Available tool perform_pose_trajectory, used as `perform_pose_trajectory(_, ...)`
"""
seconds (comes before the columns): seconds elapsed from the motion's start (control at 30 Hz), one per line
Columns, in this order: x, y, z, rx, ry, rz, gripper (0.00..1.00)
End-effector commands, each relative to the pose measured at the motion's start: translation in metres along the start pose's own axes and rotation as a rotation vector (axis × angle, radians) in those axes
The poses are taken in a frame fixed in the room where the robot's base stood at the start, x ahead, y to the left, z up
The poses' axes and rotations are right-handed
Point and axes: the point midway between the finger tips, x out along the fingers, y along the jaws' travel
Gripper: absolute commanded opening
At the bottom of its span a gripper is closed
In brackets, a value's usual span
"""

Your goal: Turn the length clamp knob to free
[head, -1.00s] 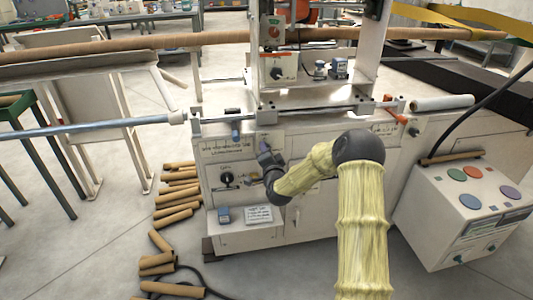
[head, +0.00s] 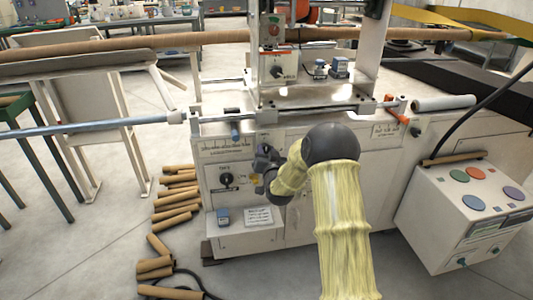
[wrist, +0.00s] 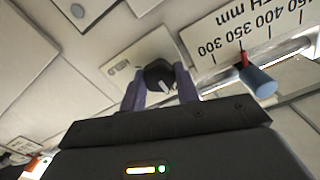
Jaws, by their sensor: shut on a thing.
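A black knob (wrist: 159,74) with a white pointer mark sits on a light label plate (wrist: 122,68) on the machine's front panel. In the wrist view my gripper (wrist: 160,86) has its two purple fingers on either side of this knob, shut on it. The pointer mark faces the gripper side of the picture, slightly right. The label's words are too small to read. In the head view my gripper (head: 264,153) is at the front panel below the rail, and it hides the knob there.
A blue-grey handle (wrist: 258,81) with a red pointer (wrist: 243,58) stands out beside a millimetre scale (wrist: 235,35). Another black knob (head: 226,179) is lower left on the panel. Cardboard tubes (head: 178,205) lie on the floor at the left.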

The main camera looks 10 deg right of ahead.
Motion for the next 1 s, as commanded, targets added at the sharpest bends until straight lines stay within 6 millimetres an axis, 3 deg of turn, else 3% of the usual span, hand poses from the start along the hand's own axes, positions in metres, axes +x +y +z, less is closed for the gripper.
perform_pose_trajectory(0.47, -0.0011, 0.0011, 0.0044, -0.022, -0.010, 0.002, 0.08)
perform_pose_trajectory(0.5, -0.0012, 0.0012, 0.0044, -0.022, -0.010, 0.002, 0.35)
perform_pose_trajectory(0.6, -0.0009, 0.0011, 0.0037, -0.022, -0.009, 0.002, 0.53)
perform_pose_trajectory(1.0, -0.0046, -0.0014, 0.0018, -0.021, -0.005, -0.001, 0.53)
